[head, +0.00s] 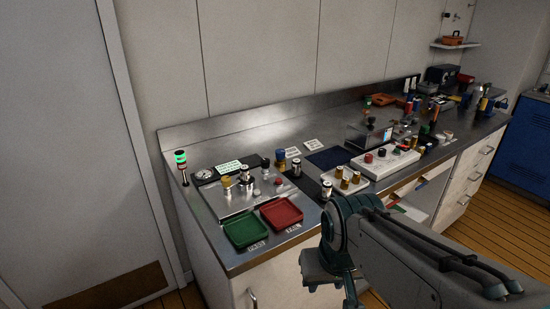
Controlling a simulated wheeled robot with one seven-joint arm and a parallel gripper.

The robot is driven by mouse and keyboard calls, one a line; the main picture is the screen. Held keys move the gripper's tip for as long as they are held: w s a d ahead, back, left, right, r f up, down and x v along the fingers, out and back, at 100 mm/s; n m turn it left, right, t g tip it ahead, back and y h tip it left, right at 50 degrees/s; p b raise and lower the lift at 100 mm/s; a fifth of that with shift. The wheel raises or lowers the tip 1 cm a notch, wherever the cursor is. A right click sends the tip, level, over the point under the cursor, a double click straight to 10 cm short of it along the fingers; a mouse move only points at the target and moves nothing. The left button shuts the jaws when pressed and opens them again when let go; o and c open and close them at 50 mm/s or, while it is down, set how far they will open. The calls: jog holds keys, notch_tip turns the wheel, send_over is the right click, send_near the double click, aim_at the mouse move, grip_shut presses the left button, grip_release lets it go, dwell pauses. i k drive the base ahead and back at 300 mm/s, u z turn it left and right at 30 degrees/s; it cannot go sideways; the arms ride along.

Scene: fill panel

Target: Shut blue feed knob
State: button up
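My arm reaches in from the lower right, in front of the bench. Nothing touches the blue knob.
A green tray (245,229) and a red tray (281,214) lie at the panel's front. A signal light (181,168) stands at the left bench end. Metal cylinders (326,189) and a white control box (385,162) stand to the right. The floor left of the bench is clear.

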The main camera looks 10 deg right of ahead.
aim_at(280, 154)
jog(key=k, duration=0.6)
jog(key=z, duration=0.8)
jog(key=i, duration=1.25)
jog(key=u, duration=0.4)
